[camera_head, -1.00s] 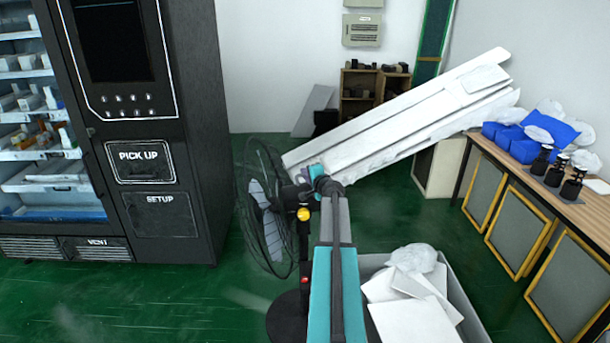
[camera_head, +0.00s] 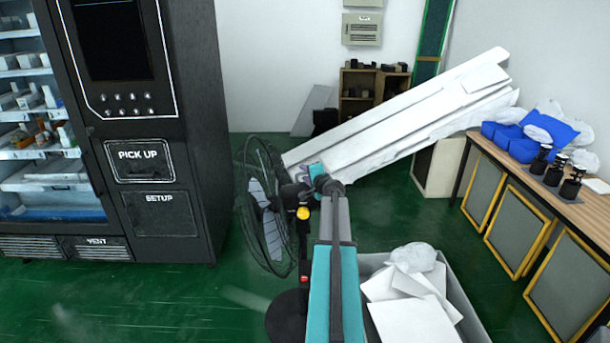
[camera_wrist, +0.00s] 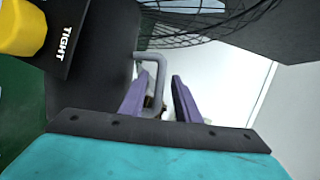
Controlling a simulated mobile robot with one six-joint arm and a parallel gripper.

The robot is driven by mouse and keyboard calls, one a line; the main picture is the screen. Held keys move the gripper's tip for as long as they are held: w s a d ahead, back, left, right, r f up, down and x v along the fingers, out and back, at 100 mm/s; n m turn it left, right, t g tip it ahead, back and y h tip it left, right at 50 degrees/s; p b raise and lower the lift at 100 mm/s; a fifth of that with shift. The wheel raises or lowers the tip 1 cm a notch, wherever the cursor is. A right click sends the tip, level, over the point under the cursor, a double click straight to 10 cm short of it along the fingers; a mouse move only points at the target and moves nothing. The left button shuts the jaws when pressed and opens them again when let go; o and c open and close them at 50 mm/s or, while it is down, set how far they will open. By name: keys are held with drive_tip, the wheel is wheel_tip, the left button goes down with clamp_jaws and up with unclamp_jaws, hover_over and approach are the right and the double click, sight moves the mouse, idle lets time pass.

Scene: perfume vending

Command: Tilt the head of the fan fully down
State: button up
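The black fan (camera_head: 267,222) stands on a round base left of my arm, its wire cage facing left toward the vending machine. The cage looks close to upright, and its wires also cross the top of the wrist view (camera_wrist: 205,22). A yellow knob (camera_head: 303,213) sits behind the head; in the wrist view the knob (camera_wrist: 22,28) is beside a "TIGHT" label. My gripper (camera_wrist: 158,98) has its two purple fingers apart. A grey bent handle (camera_wrist: 152,58) shows at and between the fingers; contact cannot be told. In the head view my gripper (camera_head: 312,175) is at the back of the fan head, partly hidden by my arm.
A black vending machine (camera_head: 185,110) stands close left of the fan. A grey bin (camera_head: 465,305) with white pieces is to the right. Long white panels (camera_head: 400,115) lean behind. A wooden table (camera_head: 540,190) stands at the right. Green floor is open front left.

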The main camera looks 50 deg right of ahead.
drive_tip(key=b+v, duration=0.3)
drive_tip(key=v, duration=1)
drive_tip(key=shift+w, duration=0.1)
idle(0.6)
